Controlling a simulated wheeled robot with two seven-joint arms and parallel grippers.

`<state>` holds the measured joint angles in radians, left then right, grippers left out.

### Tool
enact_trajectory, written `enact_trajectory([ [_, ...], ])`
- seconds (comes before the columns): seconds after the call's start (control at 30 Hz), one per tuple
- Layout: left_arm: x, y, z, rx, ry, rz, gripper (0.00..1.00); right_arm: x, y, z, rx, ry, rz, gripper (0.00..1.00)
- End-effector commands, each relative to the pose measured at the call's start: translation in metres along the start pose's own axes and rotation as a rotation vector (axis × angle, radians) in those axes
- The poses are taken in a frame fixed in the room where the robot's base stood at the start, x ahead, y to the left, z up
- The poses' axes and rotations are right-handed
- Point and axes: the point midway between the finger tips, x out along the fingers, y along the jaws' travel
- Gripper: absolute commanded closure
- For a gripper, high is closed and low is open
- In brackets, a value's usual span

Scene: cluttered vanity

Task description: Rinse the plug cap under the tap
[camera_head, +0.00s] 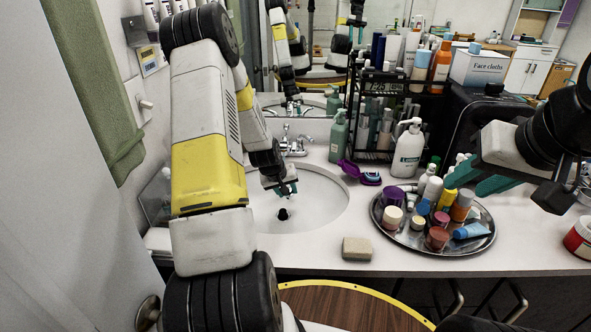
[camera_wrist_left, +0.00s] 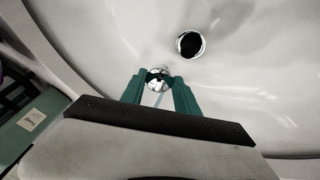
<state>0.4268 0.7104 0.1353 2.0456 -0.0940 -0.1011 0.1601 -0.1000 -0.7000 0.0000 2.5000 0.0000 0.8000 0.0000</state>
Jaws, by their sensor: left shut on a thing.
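The plug cap (camera_wrist_left: 157,76) looks like a small shiny chrome disc in the left wrist view. My left gripper (camera_wrist_left: 158,82) is shut on it between its green fingertips. In the head view my left gripper (camera_head: 286,191) is low inside the white sink basin (camera_head: 325,207), above and behind the dark drain hole (camera_head: 283,214). The drain also shows in the left wrist view (camera_wrist_left: 190,45). The chrome tap (camera_head: 293,142) stands at the back of the basin, partly hidden by my left arm. My right gripper (camera_head: 494,186) hangs over the counter's right side; its opening is unclear.
A round metal tray (camera_head: 398,238) of cosmetics stands right of the basin. A beige sponge (camera_head: 357,248) lies at the counter front. A white pump bottle (camera_head: 407,150), a purple item (camera_head: 350,169) and a green soap bottle (camera_head: 338,135) stand near the basin's right rim.

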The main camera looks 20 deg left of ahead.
Motion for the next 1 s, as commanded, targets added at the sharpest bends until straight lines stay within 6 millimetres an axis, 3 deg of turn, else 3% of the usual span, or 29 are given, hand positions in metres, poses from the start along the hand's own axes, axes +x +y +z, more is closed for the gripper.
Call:
enact_trajectory([
  [0.53, -0.002, 0.001, 0.001, 0.000, 0.000, 0.000, 1.00, 0.000, 0.000, 0.000, 0.000, 0.000, 0.000, 0.61],
  [1.0, -0.040, 0.014, 0.022, 0.001, 0.001, 0.001, 1.00, 0.000, 0.000, 0.000, 0.000, 0.000, 0.000, 0.61],
])
